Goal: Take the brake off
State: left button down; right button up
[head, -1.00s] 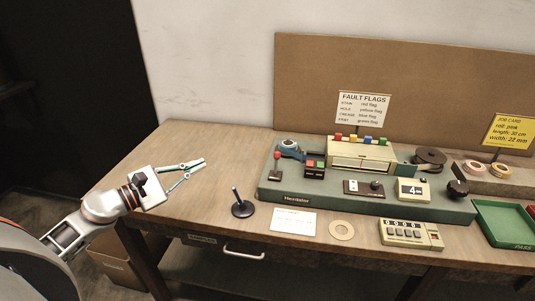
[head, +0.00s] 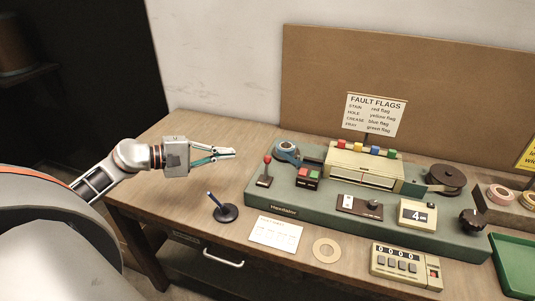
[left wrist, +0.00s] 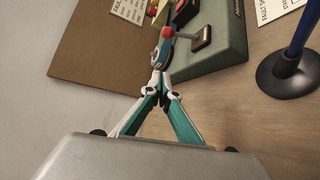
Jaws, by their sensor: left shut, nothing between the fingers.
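A lever with a red knob (head: 267,159) stands on a dark plate at the left end of the green machine (head: 340,212). No label names it as the brake. In the left wrist view the red knob (left wrist: 168,32) and its grey stalk show just beyond my fingertips. My left gripper (head: 233,152) is shut and empty, over the table to the left of the lever. Its fingertips also show in the left wrist view (left wrist: 159,82), apparently short of the knob; the exact gap is unclear. My right gripper is not in view.
A pen in a round black stand (head: 225,212) is at the front left, with a white card (head: 275,233) and a tan ring (head: 326,250) beside it. The table's left end is mostly clear.

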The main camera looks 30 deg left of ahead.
aim_at(266, 168)
pick_arm(q)
jog(key=shift+s, duration=0.1)
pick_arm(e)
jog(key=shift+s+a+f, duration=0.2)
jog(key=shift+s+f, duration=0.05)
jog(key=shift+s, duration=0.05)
pick_arm(q)
jog(key=w+d+p, duration=0.1)
jog(key=w+d, duration=0.1)
jog(key=w+d+f+p, duration=0.1)
jog(key=w+d, duration=0.1)
jog(key=w+d+p, duration=0.2)
jog(key=d, duration=0.1)
jog(key=shift+w+f, duration=0.1)
jog(key=shift+f, duration=0.05)
jog(key=shift+s+d, duration=0.4)
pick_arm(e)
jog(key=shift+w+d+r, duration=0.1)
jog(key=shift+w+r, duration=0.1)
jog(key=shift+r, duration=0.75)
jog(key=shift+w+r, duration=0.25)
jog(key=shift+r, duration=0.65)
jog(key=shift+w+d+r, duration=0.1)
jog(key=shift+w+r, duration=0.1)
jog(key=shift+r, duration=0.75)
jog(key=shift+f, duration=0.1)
